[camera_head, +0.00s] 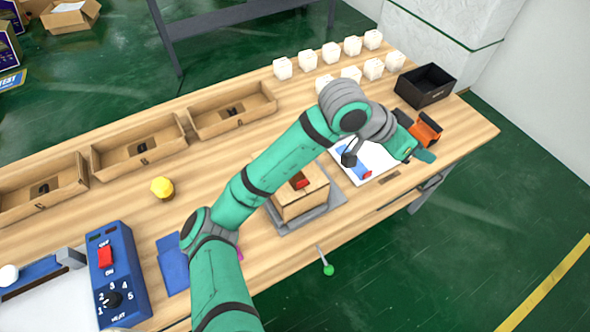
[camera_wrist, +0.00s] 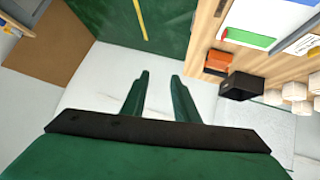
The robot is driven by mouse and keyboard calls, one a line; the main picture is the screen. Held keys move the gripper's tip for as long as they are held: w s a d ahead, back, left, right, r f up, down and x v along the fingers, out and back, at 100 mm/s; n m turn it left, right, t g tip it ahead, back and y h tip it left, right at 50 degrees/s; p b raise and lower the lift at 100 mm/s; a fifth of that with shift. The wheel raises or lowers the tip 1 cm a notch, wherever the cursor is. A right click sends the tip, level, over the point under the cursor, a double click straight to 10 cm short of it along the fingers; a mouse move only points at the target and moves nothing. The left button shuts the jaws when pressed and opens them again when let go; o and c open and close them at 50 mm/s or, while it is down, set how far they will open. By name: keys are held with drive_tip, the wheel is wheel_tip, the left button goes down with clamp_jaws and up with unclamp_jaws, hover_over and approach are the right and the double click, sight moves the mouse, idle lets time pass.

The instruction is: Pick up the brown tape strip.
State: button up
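A thin brown strip (camera_head: 389,178), which looks like the tape strip, lies flat on the wooden table near its front right edge. A small brownish piece near the table edge in the wrist view (camera_wrist: 221,8) may be the same strip. My gripper (camera_head: 426,155) is above the right part of the table, to the upper right of the strip and apart from it. In the wrist view its two green fingers (camera_wrist: 159,88) stand apart with nothing between them. They face past the table edge, with the floor and pale wall beyond.
An orange item (camera_head: 429,127) and a black open box (camera_head: 425,86) stand close to my gripper. A white sheet (camera_head: 350,172) with coloured patches lies left of it. A cardboard box (camera_head: 300,203) sits on a grey base. Several white containers (camera_head: 332,53) stand at the back.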

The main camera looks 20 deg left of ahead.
drive_tip(key=s+a+f+g+y, duration=0.1)
drive_tip(key=s+a+g+y, duration=0.15)
drive_tip(key=a, duration=0.35)
drive_tip(key=s+a+f+g+y, duration=0.1)
drive_tip(key=s+a+y, duration=0.15)
drive_tip(key=a, duration=0.45)
drive_tip(key=n+g+y, duration=0.1)
drive_tip(key=g+y, duration=0.1)
drive_tip(key=y, duration=0.2)
hover_over(302, 181)
drive_tip(key=shift+f, duration=5.1)
clamp_jaws()
